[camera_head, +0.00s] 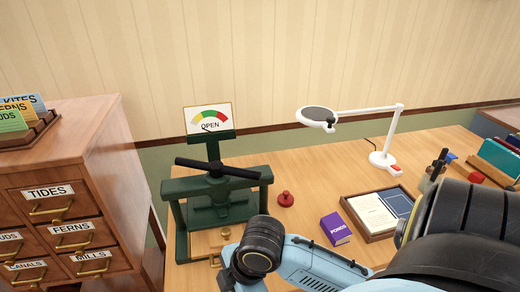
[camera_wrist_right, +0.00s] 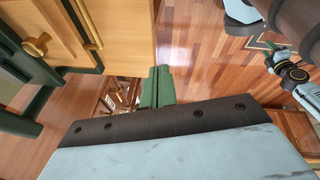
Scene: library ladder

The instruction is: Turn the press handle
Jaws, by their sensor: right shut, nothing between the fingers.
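The dark green press (camera_head: 213,205) stands at the desk's left end. Its black handle (camera_head: 232,172) is a bar lying crosswise on top, sloping slightly down to the right. A gauge card (camera_head: 208,119) reading OPEN stands behind it. My right arm comes in from the right, in front of the press; its gripper is hidden in the head view. In the right wrist view my right gripper (camera_wrist_right: 157,86) is shut and empty, beside the desk edge and over the floor. What looks like my left gripper (camera_wrist_right: 284,58) is small at the right there, its jaws unclear.
A drawer cabinet (camera_head: 75,175) stands left of the press. On the desk are a red knobbed object (camera_head: 286,199), a purple box (camera_head: 335,229), a framed tray (camera_head: 372,236) and a white lamp (camera_head: 384,158). The wrist view shows a brass knob (camera_wrist_right: 37,45) and open wooden floor.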

